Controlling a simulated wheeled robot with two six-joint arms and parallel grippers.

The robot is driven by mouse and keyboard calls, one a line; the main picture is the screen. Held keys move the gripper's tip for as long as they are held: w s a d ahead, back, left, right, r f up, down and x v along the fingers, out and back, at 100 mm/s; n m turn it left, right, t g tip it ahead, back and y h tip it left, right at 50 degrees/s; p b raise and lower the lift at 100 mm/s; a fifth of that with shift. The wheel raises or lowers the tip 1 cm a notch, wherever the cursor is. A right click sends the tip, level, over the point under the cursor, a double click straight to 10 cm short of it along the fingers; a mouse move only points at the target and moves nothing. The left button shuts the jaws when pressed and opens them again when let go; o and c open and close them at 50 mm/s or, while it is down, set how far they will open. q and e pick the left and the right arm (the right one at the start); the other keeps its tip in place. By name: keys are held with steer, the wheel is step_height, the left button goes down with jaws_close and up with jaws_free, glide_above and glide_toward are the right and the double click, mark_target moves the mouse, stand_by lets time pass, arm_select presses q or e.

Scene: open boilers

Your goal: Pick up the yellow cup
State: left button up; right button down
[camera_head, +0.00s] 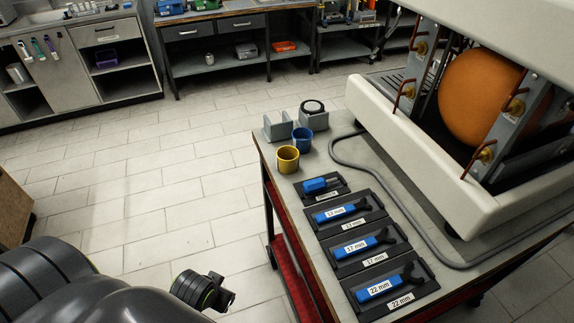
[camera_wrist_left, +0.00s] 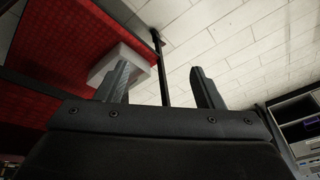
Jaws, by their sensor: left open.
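The yellow cup (camera_head: 288,161) stands upright on the far left part of the workbench (camera_head: 335,156) in the head view. It is in front of a blue cup (camera_head: 302,138). My left gripper (camera_head: 222,297) is low beside the bench's left side, well apart from the cup. In the left wrist view its two fingers (camera_wrist_left: 161,88) are spread, with nothing between them. The cup is not visible in that view. My right gripper is in neither view.
Several wrenches in labelled black trays (camera_head: 384,284) line the bench. A large boiler machine (camera_head: 440,150) stands to the right, with a grey hose (camera_head: 375,200) before it. Grey holders (camera_head: 278,126) stand behind the cups. A red lower shelf (camera_head: 290,270) is under the bench. Floor to the left is clear.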

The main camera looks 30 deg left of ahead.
arm_select(q)
steer(key=w+r+t, duration=0.3)
steer(key=w+r, duration=0.2)
steer(key=r, duration=0.5)
steer(key=n+t, duration=0.1)
steer(key=t, duration=0.6)
glide_toward(284, 167)
steer(key=x, duration=0.2)
steer(key=p+x, duration=0.1)
steer(key=x, duration=0.1)
steer(key=p+x, duration=0.1)
steer(key=x, duration=0.1)
steer(key=shift+w+a+r, duration=0.15)
steer(key=shift+w+r, duration=0.1)
steer(key=shift+w, duration=0.25)
steer(key=shift+f+p+x, duration=0.2)
steer(key=shift+p+x, duration=0.2)
steer(key=shift+x, duration=1)
steer(key=shift+f+p+x, duration=0.15)
steer(key=shift+p+x, duration=0.25)
steer(key=shift+x, duration=0.95)
steer(key=shift+s, duration=0.15)
steer(key=shift+c, duration=0.2)
steer(key=c, duration=0.7)
